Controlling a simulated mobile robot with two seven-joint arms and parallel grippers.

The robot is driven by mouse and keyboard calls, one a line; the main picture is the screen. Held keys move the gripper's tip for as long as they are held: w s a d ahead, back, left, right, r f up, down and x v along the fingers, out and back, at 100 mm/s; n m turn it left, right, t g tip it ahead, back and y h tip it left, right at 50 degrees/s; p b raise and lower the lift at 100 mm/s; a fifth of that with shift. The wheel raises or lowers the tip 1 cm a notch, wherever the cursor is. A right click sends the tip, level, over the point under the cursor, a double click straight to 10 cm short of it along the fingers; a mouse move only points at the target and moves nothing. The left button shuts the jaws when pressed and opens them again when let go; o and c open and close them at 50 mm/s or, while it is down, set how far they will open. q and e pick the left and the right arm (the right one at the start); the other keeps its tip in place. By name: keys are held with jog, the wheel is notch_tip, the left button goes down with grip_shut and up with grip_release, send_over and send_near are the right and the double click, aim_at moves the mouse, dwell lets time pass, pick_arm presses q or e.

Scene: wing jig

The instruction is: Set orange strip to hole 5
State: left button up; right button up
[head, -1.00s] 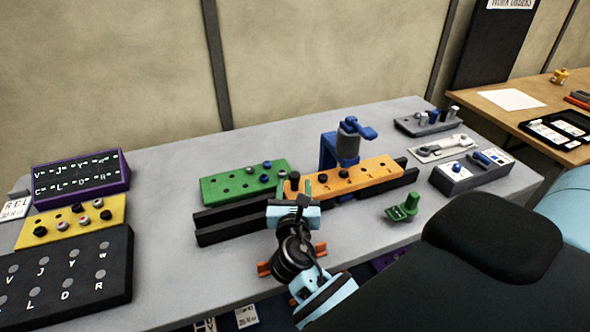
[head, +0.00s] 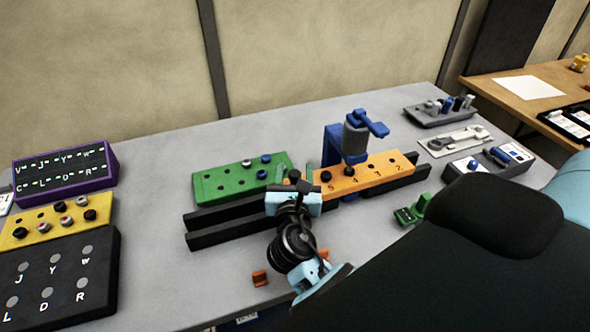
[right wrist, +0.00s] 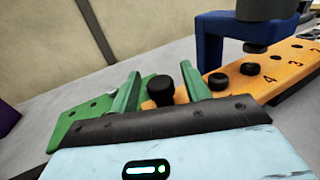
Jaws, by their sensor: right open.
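The orange strip (head: 340,180) lies on the black rails (head: 240,230), its numbers showing along its near edge. A blue stand with a grey press head (head: 355,140) rises over it. Its head is above the strip around the 5 and 4, but I cannot tell which hole it lines up with. My right gripper (head: 299,180) is at the strip's left end. In the right wrist view, its green fingers (right wrist: 160,92) are open on both sides of a black knob (right wrist: 163,90), with gaps beside it. My left gripper is out of view.
A green holed block (head: 230,186) sits left of the strip, close to its end. A yellow block (head: 45,225) and dark lettered panels are at the left. A green part (head: 410,213) and grey fixtures (head: 440,110) are at the right.

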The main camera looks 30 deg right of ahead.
grip_shut()
dwell(0.3)
